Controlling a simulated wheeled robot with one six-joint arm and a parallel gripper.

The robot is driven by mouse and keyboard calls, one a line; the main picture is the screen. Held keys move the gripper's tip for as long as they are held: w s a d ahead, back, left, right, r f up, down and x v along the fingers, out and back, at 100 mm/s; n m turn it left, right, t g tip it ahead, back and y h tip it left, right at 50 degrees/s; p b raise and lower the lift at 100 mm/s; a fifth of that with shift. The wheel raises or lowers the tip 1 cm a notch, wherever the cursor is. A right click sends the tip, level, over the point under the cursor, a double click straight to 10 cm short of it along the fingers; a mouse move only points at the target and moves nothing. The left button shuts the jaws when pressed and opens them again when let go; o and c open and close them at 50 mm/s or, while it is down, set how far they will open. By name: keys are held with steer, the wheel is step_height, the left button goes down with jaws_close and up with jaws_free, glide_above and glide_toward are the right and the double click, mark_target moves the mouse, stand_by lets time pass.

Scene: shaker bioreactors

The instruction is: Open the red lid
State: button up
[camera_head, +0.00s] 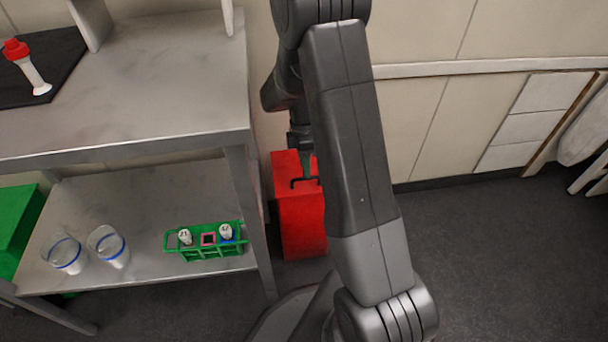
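A red box (302,225) stands on the floor just right of the metal shelf unit. Its red lid (286,168) lies on top and looks shut. A dark bar handle (297,183) is on the lid. My gripper (308,172) points down over the lid, at or very near the handle. My arm hides the right side of the box and part of the lid. The fingers are too small and dark to tell whether they are open or shut, or whether they touch the handle.
The metal shelf unit (150,110) stands close left of the box. Its lower shelf holds a green tube rack (207,252) and two clear beakers (109,247). A red-capped tube (33,74) lies on top. A green box (15,225) is at far left. The floor at right is clear.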

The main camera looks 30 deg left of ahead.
steer(key=shift+s+d+f+b, duration=0.1)
steer(key=shift+s+f+b, duration=0.05)
steer(key=shift+f, duration=0.6)
steer(key=shift+s+d+f+b, duration=0.1)
steer(key=shift+f+b, duration=0.05)
steer(key=shift+f, duration=0.6)
steer(key=shift+c, duration=0.2)
jaws_close()
steer(key=shift+r, duration=0.15)
